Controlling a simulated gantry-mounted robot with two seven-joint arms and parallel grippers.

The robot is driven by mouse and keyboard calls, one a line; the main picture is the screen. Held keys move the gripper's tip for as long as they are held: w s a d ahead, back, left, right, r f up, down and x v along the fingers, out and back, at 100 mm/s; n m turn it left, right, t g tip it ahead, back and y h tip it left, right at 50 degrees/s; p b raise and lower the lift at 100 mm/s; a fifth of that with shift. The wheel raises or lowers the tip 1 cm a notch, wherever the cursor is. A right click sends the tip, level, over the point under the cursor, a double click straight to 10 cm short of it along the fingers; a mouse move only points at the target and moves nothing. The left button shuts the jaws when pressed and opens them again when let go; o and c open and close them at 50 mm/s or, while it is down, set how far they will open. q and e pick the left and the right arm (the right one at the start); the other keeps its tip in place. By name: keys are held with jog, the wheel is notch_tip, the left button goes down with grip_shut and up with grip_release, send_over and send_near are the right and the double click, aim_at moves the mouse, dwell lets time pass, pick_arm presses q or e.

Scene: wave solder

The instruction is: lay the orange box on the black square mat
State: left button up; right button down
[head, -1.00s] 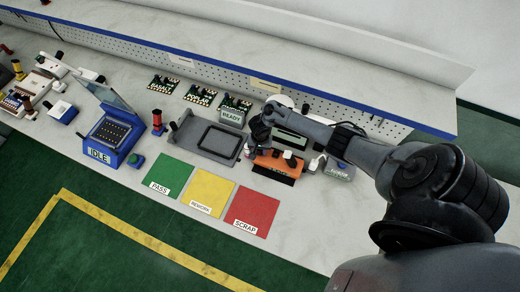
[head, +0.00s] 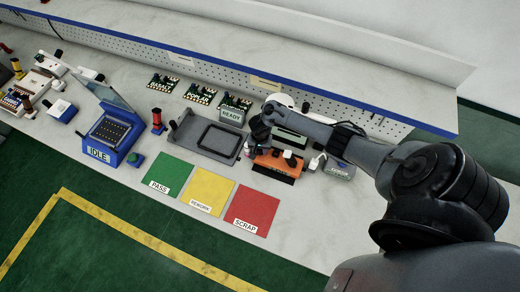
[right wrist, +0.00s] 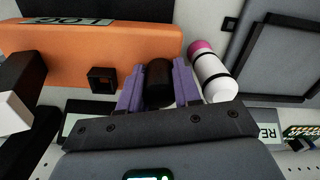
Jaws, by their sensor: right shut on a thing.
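The orange box (head: 272,160) lies on the bench at the right end of the row of fixtures, and its orange side also fills the upper left of the right wrist view (right wrist: 90,52). I cannot tell whether the cylinder is part of the box. My left gripper is not in view.
A white bottle with a pink end (right wrist: 212,75) stands close beside the right fingers. A black part with a white block (right wrist: 14,112) is on the other side. Green (head: 168,176), yellow (head: 209,190) and red (head: 254,210) squares lie in front of the tray.

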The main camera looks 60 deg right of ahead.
jog(key=shift+f, duration=0.2)
jog(key=c, duration=0.7)
grip_release()
notch_tip(320, 180, up, 11)
jog(key=p, duration=0.4)
jog(key=shift+f, duration=0.1)
